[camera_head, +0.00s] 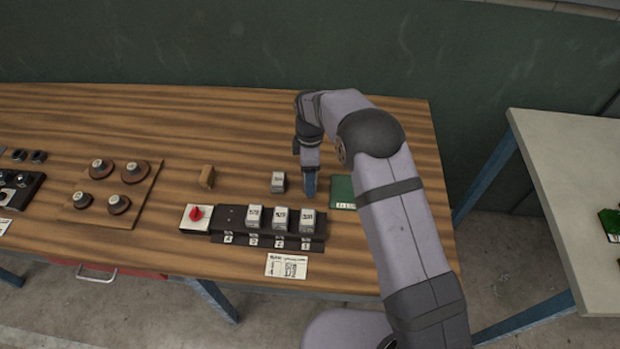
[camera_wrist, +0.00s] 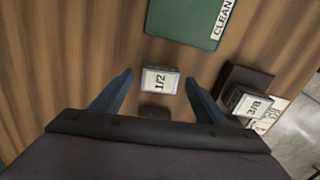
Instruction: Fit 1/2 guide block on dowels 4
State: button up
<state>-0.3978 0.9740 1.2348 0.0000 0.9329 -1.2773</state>
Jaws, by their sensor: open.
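The 1/2 guide block (camera_wrist: 160,80) is a small pale block with a white label, standing loose on the wooden bench. In the head view the loose pale block (camera_head: 278,182) stands behind the dark rail (camera_head: 232,216). My gripper (camera_wrist: 159,77) is open, and the block appears between its two blue fingertips in the wrist view. In the head view my gripper (camera_head: 309,186) points down just right of the block. The rail carries three similar blocks; its left-end place, labelled 4 (camera_head: 228,238), is bare, with tiny dowels hard to make out. A 3/8 block (camera_wrist: 246,103) shows in the wrist view.
A green mat marked CLEAN (camera_wrist: 187,22) lies beside the block; it shows partly behind my arm (camera_head: 342,190). A red knob (camera_head: 196,213) sits left of the rail. A brown block (camera_head: 207,177) and a board with round pieces (camera_head: 138,190) stand farther left. A card (camera_head: 287,265) lies in front.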

jog(key=shift+c, duration=0.3)
jog(key=c, duration=1.2)
jog(key=shift+r, duration=0.1)
